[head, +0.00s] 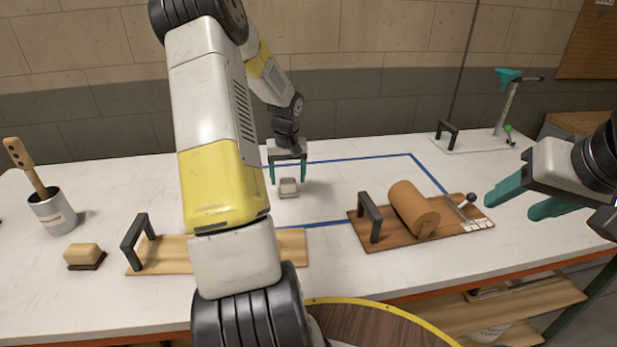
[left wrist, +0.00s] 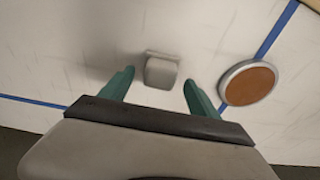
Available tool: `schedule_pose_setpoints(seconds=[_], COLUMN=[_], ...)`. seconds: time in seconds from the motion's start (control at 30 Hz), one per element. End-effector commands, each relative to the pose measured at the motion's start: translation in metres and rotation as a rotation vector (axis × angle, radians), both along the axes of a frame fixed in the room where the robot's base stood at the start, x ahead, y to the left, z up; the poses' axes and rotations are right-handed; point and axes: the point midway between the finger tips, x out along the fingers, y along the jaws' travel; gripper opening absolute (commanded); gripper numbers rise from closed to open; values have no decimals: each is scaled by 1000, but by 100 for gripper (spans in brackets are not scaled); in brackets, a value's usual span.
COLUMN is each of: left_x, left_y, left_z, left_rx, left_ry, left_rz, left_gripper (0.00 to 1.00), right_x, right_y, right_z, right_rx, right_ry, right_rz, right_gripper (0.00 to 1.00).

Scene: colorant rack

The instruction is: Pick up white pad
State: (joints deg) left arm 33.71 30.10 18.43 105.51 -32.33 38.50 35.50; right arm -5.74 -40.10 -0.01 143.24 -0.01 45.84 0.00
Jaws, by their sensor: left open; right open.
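The white pad (head: 289,187) is a small greyish-white block on the white table, inside the blue tape outline. My left gripper (head: 287,177) is open above the table at the pad, with its teal fingers pointing down. In the left wrist view the pad (left wrist: 161,72) shows between the two fingertips of the left gripper (left wrist: 159,79), with a gap on each side. I cannot tell how high the fingertips are above the table. My right gripper (head: 510,207) is open and empty at the right, away from the pad.
A round disc with a brown face (left wrist: 250,83) lies close to the left gripper's right finger. A board with a brown roller (head: 415,210) stands to the right. A wooden board with a black handle (head: 160,255), a tan block (head: 84,254) and a metal cup (head: 52,213) are at the left.

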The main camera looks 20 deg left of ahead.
Motion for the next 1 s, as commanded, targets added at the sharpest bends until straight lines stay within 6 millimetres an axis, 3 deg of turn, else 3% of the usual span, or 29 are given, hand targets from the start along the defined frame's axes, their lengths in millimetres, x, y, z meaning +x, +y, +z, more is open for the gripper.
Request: schedule_pose_setpoints(seconds=[0.2, 0.47, 0.8, 1.0], left_x=[3, 4, 4, 4], left_y=[3, 3, 3, 3], left_z=[-26, -28, -27, -27], left_rx=[0, 0, 1, 1], left_ry=[0, -1, -1, -1], left_rz=[0, 1, 0, 0], left_gripper=[71, 69, 5, 5], right_x=[0, 0, 0, 0], right_y=[0, 0, 0, 0], right_z=[0, 0, 0, 0], right_rx=[0, 0, 0, 0], right_ry=[0, 0, 0, 0], right_rz=[0, 0, 0, 0], right_gripper=[54, 54, 54, 54])
